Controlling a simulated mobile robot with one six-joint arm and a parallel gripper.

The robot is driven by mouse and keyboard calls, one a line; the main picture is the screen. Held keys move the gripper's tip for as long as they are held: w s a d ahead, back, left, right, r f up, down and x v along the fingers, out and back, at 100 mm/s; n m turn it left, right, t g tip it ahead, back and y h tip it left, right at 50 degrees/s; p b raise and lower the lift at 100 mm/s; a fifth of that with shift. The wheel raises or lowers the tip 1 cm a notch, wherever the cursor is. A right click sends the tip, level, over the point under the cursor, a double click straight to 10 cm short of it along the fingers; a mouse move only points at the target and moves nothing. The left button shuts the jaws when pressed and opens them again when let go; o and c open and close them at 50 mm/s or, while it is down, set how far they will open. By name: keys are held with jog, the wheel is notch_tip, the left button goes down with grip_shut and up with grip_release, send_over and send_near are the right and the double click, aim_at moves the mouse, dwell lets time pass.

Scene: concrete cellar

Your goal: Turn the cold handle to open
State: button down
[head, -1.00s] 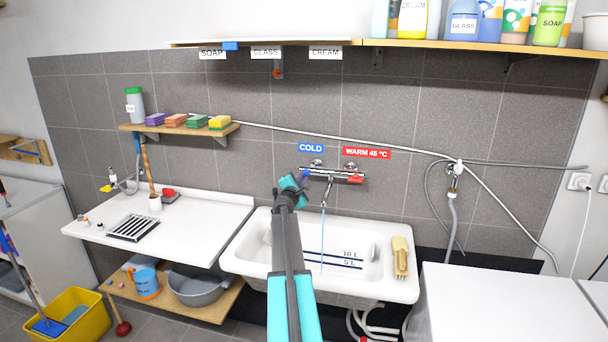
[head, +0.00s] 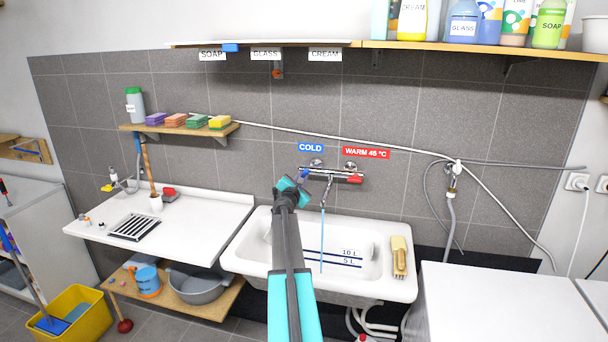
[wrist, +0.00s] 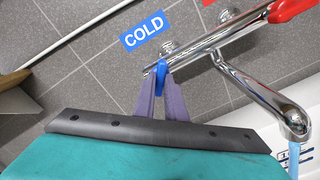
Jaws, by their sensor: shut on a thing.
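The cold handle (wrist: 161,78) is a small blue lever at the left end of the chrome mixer tap, under the blue COLD sign (head: 311,147). My gripper (wrist: 163,95) is shut on it, with its two purple fingers on either side of the lever in the wrist view. The red warm handle (head: 355,179) is at the tap's right end.
A brush (head: 400,257) lies on the sink's right rim. A white hose (head: 400,148) runs along the tiled wall above the tap. A small shelf with sponges (head: 175,128) is to the left. A white counter (head: 205,210) adjoins the sink.

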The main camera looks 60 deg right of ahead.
jog(key=shift+n+p, duration=0.8)
jog(key=shift+n, duration=0.9)
jog(key=shift+n+p, duration=0.85)
jog(key=shift+n, duration=1.25)
jog(key=c, duration=1.7)
grip_release()
jog(key=shift+b+v, duration=0.45)
jog(key=shift+v, duration=3.1)
jog(key=shift+d, duration=0.1)
